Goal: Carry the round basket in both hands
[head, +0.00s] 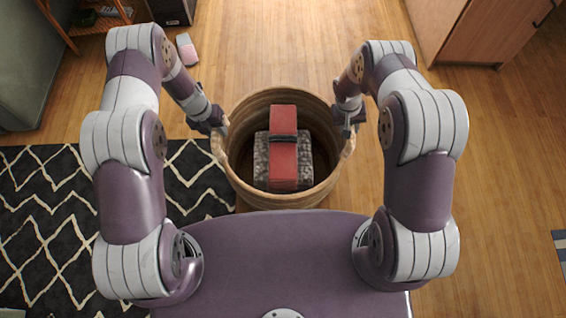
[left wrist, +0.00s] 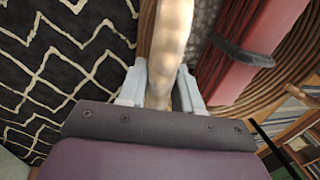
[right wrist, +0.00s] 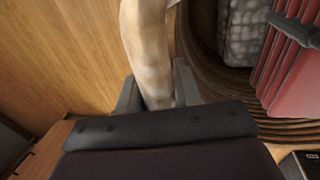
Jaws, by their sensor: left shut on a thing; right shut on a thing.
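The round basket (head: 277,201) is brown and ribbed, with a pale handle on each side. It is upright in front of my body in the head view. Inside it lie a red item with a dark strap (head: 283,118) and a grey speckled item (head: 261,160). My left gripper (head: 219,127) is shut on the left handle (left wrist: 170,45), whose pale curve sits between the fingers in the left wrist view. My right gripper (head: 349,127) is shut on the right handle (right wrist: 147,50). Whether the basket touches the floor is hard to tell.
A black and white patterned rug (head: 40,200) lies at the left. A green sofa (head: 30,70) and a wooden shelf (head: 95,22) are at the upper left. A small pinkish object (head: 187,50) is on the floor. A wooden cabinet (head: 480,35) stands upper right. Bare floor (head: 510,150) is at the right.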

